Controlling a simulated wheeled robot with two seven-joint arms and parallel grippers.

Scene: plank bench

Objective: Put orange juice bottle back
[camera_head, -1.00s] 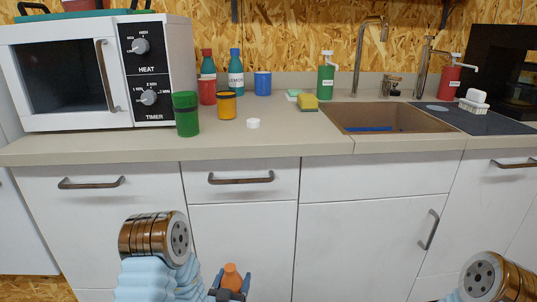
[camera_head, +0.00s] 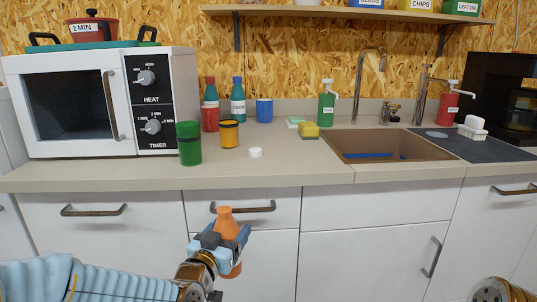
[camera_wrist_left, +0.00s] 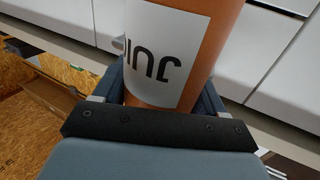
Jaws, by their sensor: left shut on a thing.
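An orange juice bottle (camera_head: 225,214) is held upright in my left gripper (camera_head: 228,238), in front of the counter's drawers and below the countertop edge. In the left wrist view the bottle (camera_wrist_left: 208,50) fills the space between the fingers (camera_wrist_left: 165,95), and its white label with dark letters shows, partly cut off. The left gripper is shut on it. My right gripper is not in view; only part of my right arm shows at the bottom right corner.
The countertop (camera_head: 290,170) has clear room at its front middle. On it stand a microwave (camera_head: 70,120), a green cup (camera_head: 188,145), a yellow cup (camera_head: 229,134), a white cap (camera_head: 255,152), red and blue bottles (camera_head: 238,108) and a blue cup (camera_head: 264,110). A sink (camera_head: 385,140) is right; a shelf (camera_head: 340,12) hangs above.

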